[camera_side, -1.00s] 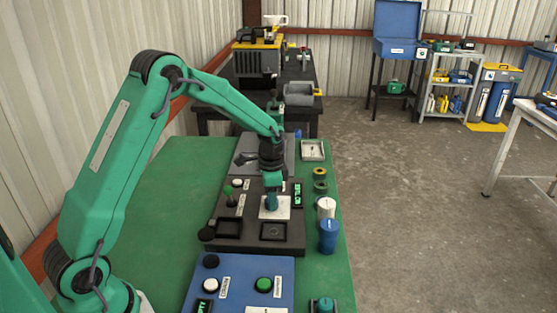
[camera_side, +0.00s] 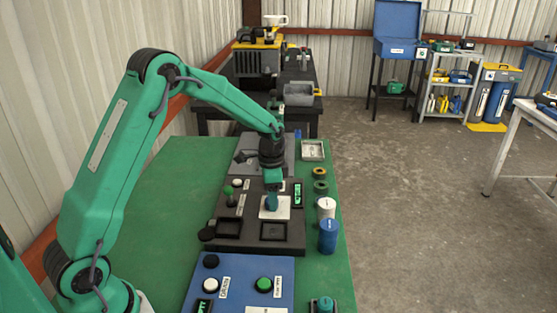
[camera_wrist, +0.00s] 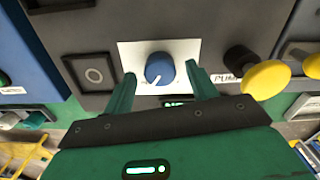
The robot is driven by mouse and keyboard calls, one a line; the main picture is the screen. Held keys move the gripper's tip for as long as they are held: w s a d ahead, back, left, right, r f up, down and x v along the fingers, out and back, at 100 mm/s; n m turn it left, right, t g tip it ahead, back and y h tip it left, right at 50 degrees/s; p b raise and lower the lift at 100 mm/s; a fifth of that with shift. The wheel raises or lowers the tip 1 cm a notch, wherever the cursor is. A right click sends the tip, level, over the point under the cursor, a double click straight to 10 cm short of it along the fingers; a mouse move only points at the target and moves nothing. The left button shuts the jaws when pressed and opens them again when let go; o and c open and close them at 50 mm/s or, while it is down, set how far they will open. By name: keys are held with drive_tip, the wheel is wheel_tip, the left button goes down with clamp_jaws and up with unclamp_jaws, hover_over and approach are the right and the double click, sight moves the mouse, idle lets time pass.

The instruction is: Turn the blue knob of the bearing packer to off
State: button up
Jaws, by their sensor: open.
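The blue knob (camera_wrist: 159,68) sits on a white square plate (camera_wrist: 135,55) on the dark bearing packer panel (camera_wrist: 110,20). Its white pointer line points down and slightly left in the wrist view. In the side view the blue knob (camera_side: 271,203) and the plate (camera_side: 284,212) show just below my gripper (camera_side: 272,187). In the wrist view my gripper (camera_wrist: 161,72) is open, with one green finger to each side of the knob and gaps between. Whether the fingertips reach down to knob height I cannot tell. A green-lit display (camera_wrist: 176,103) is partly hidden by my gripper.
A yellow-capped knob (camera_wrist: 266,79) on a dark stem stands right of the plate in the wrist view.

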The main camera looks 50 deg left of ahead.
wheel_tip(320, 180, up, 7)
drive_tip(key=shift+f, duration=0.15)
idle(0.4)
drive_tip(key=shift+r, duration=0.25)
drive_tip(key=shift+s+d+r, duration=0.1)
drive_tip(key=shift+s+r, duration=0.05)
drive_tip(key=shift+r, duration=0.05)
drive_tip(key=s+d+r+n+t, duration=0.3)
drive_tip(key=s+d+r, duration=0.1)
drive_tip(key=s+r, duration=0.7)
drive_tip(key=s+d+r+n+t, duration=0.1)
drive_tip(key=s+d+n+t, duration=0.1)
drive_tip(key=s, duration=1.3)
drive_tip(key=shift+d+n+t, duration=0.3)
drive_tip(key=shift+d+n, duration=0.25)
drive_tip(key=shift+n, duration=0.45)
